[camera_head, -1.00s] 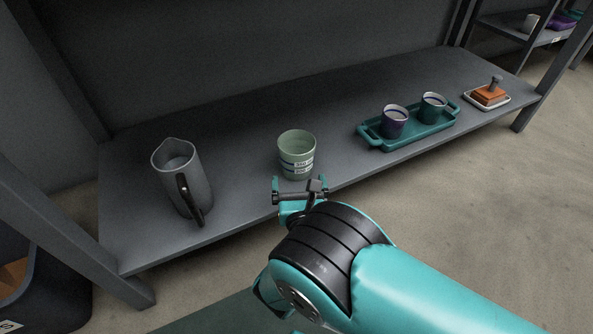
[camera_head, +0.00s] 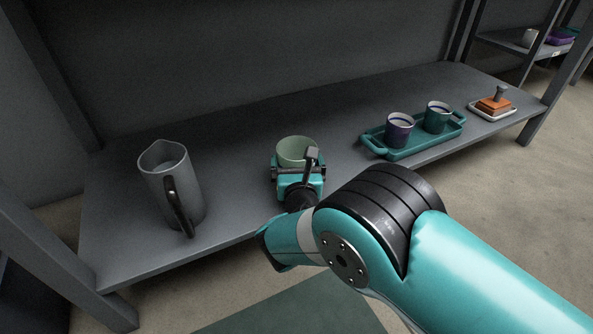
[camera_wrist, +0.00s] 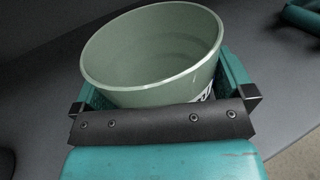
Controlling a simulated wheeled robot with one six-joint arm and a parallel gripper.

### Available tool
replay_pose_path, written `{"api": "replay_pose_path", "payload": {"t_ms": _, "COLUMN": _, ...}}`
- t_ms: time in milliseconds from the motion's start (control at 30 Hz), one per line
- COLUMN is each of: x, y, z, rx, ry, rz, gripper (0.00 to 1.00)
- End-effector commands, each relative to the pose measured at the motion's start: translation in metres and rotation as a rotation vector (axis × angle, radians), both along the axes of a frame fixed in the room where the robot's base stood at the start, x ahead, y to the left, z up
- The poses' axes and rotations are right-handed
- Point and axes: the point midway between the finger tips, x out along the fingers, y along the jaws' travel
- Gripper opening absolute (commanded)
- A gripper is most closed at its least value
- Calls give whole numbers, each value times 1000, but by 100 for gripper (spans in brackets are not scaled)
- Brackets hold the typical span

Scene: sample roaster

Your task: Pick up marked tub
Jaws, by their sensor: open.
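The marked tub (camera_head: 296,150) is a pale green open cup on the dark grey shelf. Its dark band and white label show in the earlier head view; now my gripper hides most of its front. In the wrist view the tub (camera_wrist: 150,55) looks empty, and part of its label shows at the lower right. My gripper (camera_head: 298,170) is open, with its fingers on either side of the tub. In the wrist view my gripper (camera_wrist: 165,95) has a teal finger at the tub's left and right. I cannot tell whether either finger touches it.
A grey pitcher (camera_head: 172,185) with a black handle stands to the left. An orange block (camera_head: 494,105) on a white dish is beyond. The shelf (camera_head: 240,150) between is clear.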

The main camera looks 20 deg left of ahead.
Motion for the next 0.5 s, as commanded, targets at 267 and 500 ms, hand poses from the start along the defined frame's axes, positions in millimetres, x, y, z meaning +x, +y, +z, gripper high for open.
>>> {"api": "replay_pose_path", "payload": {"t_ms": 267, "x": 0, "y": 0, "z": 1, "rx": 0, "ry": 0, "rz": 0, "gripper": 65}}
{"api": "replay_pose_path", "payload": {"t_ms": 500, "x": 0, "y": 0, "z": 2, "rx": 1, "ry": 0, "rz": 0, "gripper": 65}}
